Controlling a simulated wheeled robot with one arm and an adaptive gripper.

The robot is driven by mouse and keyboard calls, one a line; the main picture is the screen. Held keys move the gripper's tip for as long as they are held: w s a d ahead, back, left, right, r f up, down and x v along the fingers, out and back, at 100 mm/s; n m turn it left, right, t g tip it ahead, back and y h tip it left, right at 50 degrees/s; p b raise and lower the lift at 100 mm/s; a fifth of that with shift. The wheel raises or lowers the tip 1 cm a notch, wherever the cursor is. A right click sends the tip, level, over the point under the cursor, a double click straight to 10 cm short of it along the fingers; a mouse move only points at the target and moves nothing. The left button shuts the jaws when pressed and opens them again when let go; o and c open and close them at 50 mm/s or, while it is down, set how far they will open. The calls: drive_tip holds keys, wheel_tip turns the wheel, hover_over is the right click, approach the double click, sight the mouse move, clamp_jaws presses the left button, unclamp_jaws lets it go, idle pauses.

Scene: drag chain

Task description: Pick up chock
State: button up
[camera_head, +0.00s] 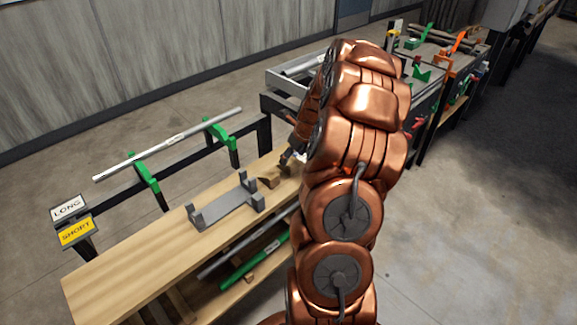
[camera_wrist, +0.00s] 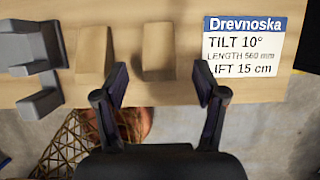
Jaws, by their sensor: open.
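Two wooden chocks lie on the wooden bench top. In the wrist view the left chock (camera_wrist: 95,54) is beside the grey cradle, and the right chock (camera_wrist: 158,50) is in line with the gap between my fingers. My gripper (camera_wrist: 161,80) is open and empty, with its fingertips near the bench's edge and the right chock between and just beyond them. I cannot tell whether a fingertip touches either chock. In the head view my gripper (camera_head: 291,156) is over the bench's far end, partly hidden by my arm, near a chock (camera_head: 269,181).
A grey cradle (camera_head: 228,208) with upright ends stands on the bench (camera_head: 130,262). A white label (camera_wrist: 243,47) lies right of the right chock. Green brackets (camera_head: 146,172) hold a long pipe (camera_head: 165,145) behind the bench. A green tube (camera_head: 256,263) lies on the lower shelf.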

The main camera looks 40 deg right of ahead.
sight(290, 162)
drive_tip(key=shift+p+x, duration=0.95)
drive_tip(key=shift+x, duration=1.5)
drive_tip(key=shift+s+f, duration=0.1)
drive_tip(key=shift+s, duration=0.05)
drive_tip(key=shift+c, duration=0.3)
drive_tip(key=c, duration=1.2)
